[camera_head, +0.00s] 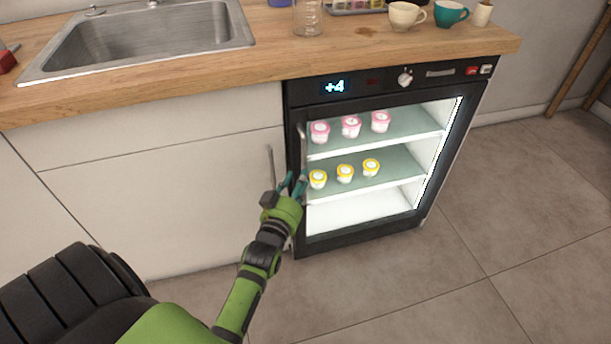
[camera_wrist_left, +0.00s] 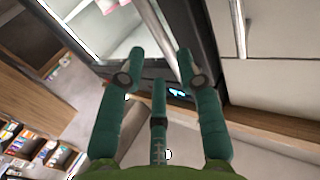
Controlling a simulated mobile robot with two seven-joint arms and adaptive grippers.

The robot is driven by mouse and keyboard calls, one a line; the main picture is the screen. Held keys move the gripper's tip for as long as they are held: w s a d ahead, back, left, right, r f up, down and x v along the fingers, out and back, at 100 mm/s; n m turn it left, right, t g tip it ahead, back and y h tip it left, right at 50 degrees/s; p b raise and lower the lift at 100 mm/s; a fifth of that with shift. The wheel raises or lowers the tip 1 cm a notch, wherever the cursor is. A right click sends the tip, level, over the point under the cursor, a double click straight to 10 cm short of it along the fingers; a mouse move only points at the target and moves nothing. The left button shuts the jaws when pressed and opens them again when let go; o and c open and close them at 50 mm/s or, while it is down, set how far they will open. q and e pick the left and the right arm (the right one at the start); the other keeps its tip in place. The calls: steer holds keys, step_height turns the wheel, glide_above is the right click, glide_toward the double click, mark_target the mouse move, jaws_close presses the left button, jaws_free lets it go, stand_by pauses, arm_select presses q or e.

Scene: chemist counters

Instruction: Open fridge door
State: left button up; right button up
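The fridge (camera_head: 395,85) is a black under-counter unit with a lit display. Its glass door (camera_head: 350,236) has a black frame and looks closed. A vertical metal handle (camera_head: 302,136) runs along the door's left side. My left gripper (camera_head: 293,181) is at the lower part of this handle, with its fingers apart. In the left wrist view the handle (camera_wrist_left: 162,32) runs between the spread teal fingers (camera_wrist_left: 160,56). I cannot tell whether they touch it. The handle's lower end is partly hidden by the gripper. My right gripper is not in view.
Pink-lidded cups (camera_head: 351,127) and yellow-lidded cups (camera_head: 345,172) stand on the fridge shelves. A white cabinet (camera_head: 150,190) with its own handle (camera_head: 270,165) adjoins on the left. The wooden counter (camera_head: 270,50) above holds a sink and mugs. The tiled floor in front is clear.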

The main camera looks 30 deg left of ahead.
mark_target(305, 164)
arm_select(q)
steer(key=b+x, duration=0.1)
steer(key=x, duration=0.6)
jaws_close()
